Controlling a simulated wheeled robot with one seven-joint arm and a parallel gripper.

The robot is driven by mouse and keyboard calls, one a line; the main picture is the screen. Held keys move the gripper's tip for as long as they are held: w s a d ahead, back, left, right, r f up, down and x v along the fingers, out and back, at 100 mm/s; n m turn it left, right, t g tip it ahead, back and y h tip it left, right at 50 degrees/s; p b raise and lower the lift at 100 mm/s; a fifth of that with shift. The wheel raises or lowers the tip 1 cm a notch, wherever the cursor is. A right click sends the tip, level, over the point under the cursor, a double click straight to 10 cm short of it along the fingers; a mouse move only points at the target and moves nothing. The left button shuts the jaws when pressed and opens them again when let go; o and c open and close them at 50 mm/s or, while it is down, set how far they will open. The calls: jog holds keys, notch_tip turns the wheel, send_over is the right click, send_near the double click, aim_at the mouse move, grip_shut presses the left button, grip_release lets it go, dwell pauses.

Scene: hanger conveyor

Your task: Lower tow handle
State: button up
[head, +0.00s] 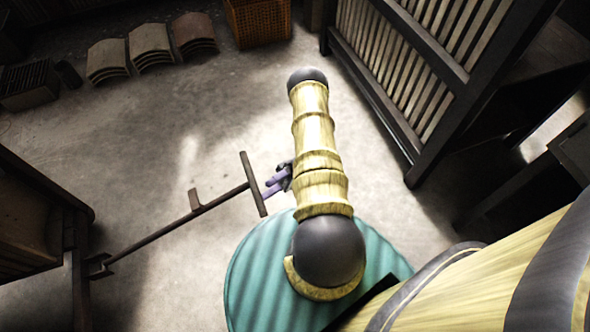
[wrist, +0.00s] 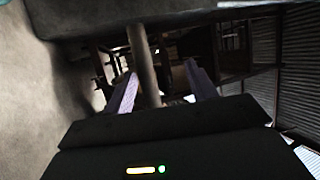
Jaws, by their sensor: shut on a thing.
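The tow handle (head: 190,217) is a dark bar that runs from a cart-like frame at the lower left up to a crossbar (head: 253,184) at its free end. My gripper (head: 274,184) is at the crossbar, with its purple fingers shut on it. In the wrist view, a grey-brown bar (wrist: 143,68) stands between the two purple fingers of my gripper (wrist: 156,88). My arm partly hides the gripper in the head view. The exact contact of the fingers is hard to see.
A dark wooden cart (head: 35,215) stands at the left. A slatted frame (head: 410,65) stands at the upper right. Curved stacked pieces (head: 150,45) and an orange crate (head: 258,22) are at the back. The floor (head: 180,130) between them is clear.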

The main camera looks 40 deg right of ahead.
jog(key=v, duration=1)
jog(key=shift+d, duration=0.3)
